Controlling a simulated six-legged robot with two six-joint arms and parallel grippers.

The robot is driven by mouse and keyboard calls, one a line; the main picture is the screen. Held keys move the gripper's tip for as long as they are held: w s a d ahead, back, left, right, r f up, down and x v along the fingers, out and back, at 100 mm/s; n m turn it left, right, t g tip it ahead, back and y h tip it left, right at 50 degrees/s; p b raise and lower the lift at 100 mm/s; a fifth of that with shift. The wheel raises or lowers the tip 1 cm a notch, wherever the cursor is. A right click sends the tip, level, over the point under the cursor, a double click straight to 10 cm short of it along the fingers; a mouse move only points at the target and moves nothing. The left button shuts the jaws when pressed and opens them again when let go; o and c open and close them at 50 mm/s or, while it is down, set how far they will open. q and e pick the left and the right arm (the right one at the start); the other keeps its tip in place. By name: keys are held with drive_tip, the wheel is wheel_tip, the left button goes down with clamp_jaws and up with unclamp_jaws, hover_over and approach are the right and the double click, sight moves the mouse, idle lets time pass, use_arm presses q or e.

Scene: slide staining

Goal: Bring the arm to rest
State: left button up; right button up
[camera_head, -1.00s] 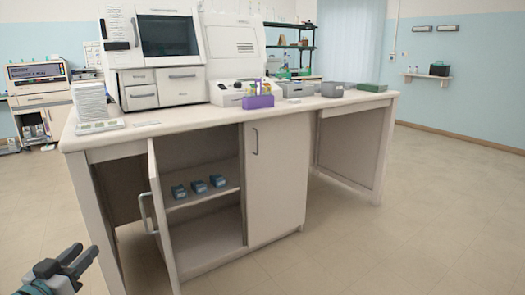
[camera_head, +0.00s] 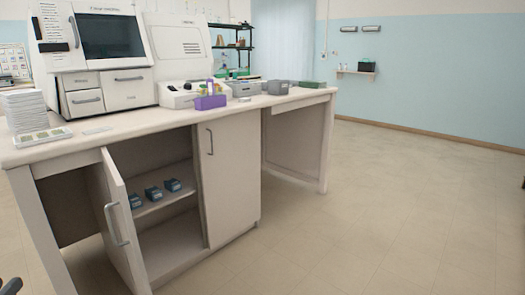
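Only a dark tip of my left gripper (camera_head: 11,287) shows at the bottom left corner. Too little of it is in view to tell whether it is open or shut. My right gripper cannot be made out; a small dark bit at the right edge is too small to identify. The lab bench (camera_head: 120,141) stands on the left, with its left cabinet door (camera_head: 120,225) swung open. Several small blue-grey boxes (camera_head: 153,194) sit in a row on the cabinet shelf. The right cabinet door (camera_head: 229,180) is shut.
The bench top carries a large white machine (camera_head: 105,70), a stack of white trays (camera_head: 25,110), a purple rack (camera_head: 210,102), a grey box (camera_head: 279,87) and a green box (camera_head: 313,84). The open door juts out over the floor. The floor (camera_head: 400,200) on the right is clear.

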use_arm(q)
drive_tip(key=w+d+f+g+h, duration=0.1)
drive_tip(key=w+d+f+h, duration=0.2)
drive_tip(key=w+d+f, duration=0.3)
drive_tip(key=w+d+f+h, duration=0.2)
drive_tip(key=w+d+f, duration=0.15)
drive_tip(key=d, duration=0.45)
drive_tip(key=d+f+g+h, duration=0.2)
drive_tip(key=d+f+g, duration=0.2)
drive_tip(key=d+f, duration=0.95)
drive_tip(key=s+d+f+g, duration=0.6)
drive_tip(key=s+d+f, duration=0.4)
drive_tip(key=d+f, duration=0.15)
drive_tip(key=s+d+f+g, duration=0.1)
drive_tip(key=s+f+g, duration=0.2)
drive_tip(key=s, duration=0.4)
drive_tip(key=s+f+g, duration=0.3)
drive_tip(key=s, duration=0.4)
wheel_tip(320, 180, up, 29)
drive_tip(key=p, duration=2.8)
drive_tip(key=shift+s+d+f+p, duration=0.2)
drive_tip(key=shift+s+d+p, duration=0.1)
drive_tip(key=shift+p, duration=0.1)
